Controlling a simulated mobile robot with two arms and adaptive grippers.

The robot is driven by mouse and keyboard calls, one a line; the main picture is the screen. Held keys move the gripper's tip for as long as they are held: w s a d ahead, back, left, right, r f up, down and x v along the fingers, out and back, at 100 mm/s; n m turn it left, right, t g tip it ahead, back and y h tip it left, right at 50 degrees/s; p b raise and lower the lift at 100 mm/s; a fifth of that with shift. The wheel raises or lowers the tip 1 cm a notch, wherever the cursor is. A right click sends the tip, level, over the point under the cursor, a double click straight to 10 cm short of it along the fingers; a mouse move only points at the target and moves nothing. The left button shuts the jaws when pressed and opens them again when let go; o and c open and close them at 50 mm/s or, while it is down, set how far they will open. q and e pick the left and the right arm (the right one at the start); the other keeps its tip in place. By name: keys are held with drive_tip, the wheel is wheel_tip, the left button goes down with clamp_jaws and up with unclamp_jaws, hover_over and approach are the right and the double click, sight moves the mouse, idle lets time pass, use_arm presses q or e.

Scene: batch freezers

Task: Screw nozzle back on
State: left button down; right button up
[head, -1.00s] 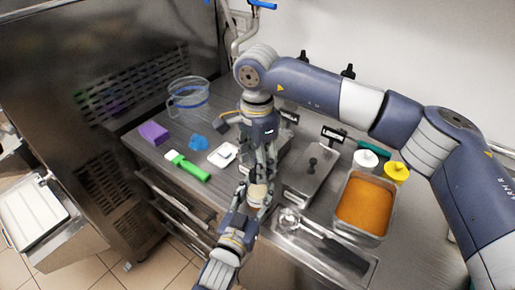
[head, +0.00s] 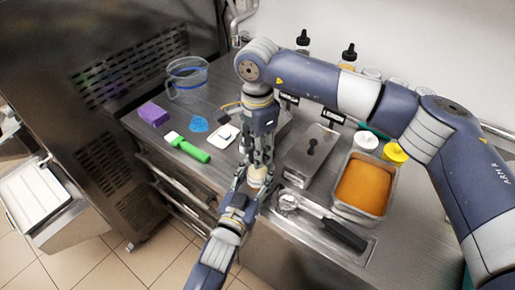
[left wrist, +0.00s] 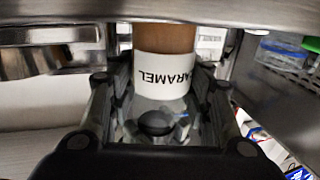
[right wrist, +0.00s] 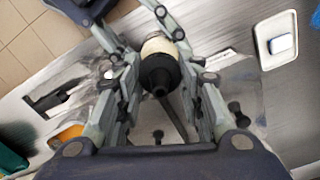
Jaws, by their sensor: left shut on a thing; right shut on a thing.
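A caramel bottle with a white label (left wrist: 165,72) is between the fingers of my left gripper (left wrist: 158,100) in the left wrist view. In the head view the left gripper (head: 244,188) comes up from below and is shut on the bottle's side. My right gripper (head: 258,166) points down from above. In the right wrist view its fingers (right wrist: 160,85) are shut on the black nozzle (right wrist: 160,72), which lines up with the pale bottle top (right wrist: 158,45). Whether thread and nozzle touch is hidden. A dark round piece low in the left wrist view is unclear.
Black-topped bottles (head: 303,41) stand along the wall.

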drive_tip(key=m, duration=0.4)
drive_tip(key=shift+m, duration=0.4)
drive_tip(key=m, duration=0.4)
drive_tip(key=shift+m, duration=0.3)
drive_tip(key=m, duration=0.4)
drive_tip(key=shift+m, duration=0.3)
drive_tip(key=m, duration=0.4)
drive_tip(key=o, duration=1.3)
drive_tip(key=shift+c, duration=0.2)
wheel_tip(320, 180, up, 12)
